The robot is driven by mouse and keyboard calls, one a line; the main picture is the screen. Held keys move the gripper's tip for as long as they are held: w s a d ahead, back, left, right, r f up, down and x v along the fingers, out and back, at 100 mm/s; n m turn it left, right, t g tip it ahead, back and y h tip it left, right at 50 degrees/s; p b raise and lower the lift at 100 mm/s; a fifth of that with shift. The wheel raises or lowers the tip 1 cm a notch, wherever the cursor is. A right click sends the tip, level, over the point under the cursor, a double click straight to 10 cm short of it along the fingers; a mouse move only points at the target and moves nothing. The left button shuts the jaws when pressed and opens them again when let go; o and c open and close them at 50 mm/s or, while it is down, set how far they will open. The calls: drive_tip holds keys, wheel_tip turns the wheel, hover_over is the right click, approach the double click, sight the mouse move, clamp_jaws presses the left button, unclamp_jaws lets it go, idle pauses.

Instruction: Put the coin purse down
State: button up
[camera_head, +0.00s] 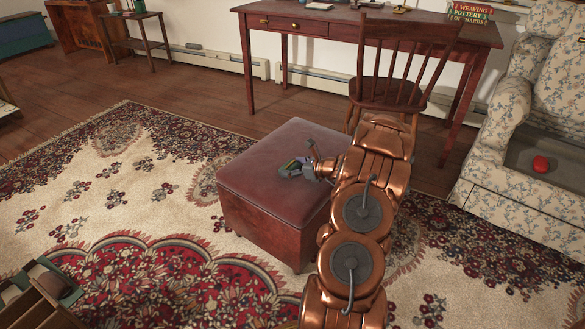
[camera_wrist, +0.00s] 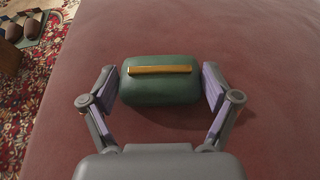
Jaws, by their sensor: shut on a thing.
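The coin purse (camera_wrist: 160,88) is a small dark green pouch with a yellow-gold bar along its top. In the wrist view it sits between the two fingers of my gripper (camera_wrist: 160,92), which is shut on it. In the head view my gripper (camera_head: 293,167) is low over the top of the red-brown leather ottoman (camera_head: 262,208). The purse is close to the ottoman's top; whether it touches it I cannot tell. In the head view the purse is small and mostly hidden by the gripper.
The ottoman's top (camera_wrist: 270,60) is otherwise bare. A wooden chair (camera_head: 390,90) and desk (camera_head: 350,27) stand behind it. A floral armchair (camera_head: 520,150) with a red round object (camera_head: 541,164) is at right. A wooden box with compartments (camera_head: 42,308) is at lower left.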

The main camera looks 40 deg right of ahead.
drive_tip(key=shift+f, duration=0.1)
drive_tip(key=o, duration=0.9)
drive_tip(key=shift+o, duration=0.2)
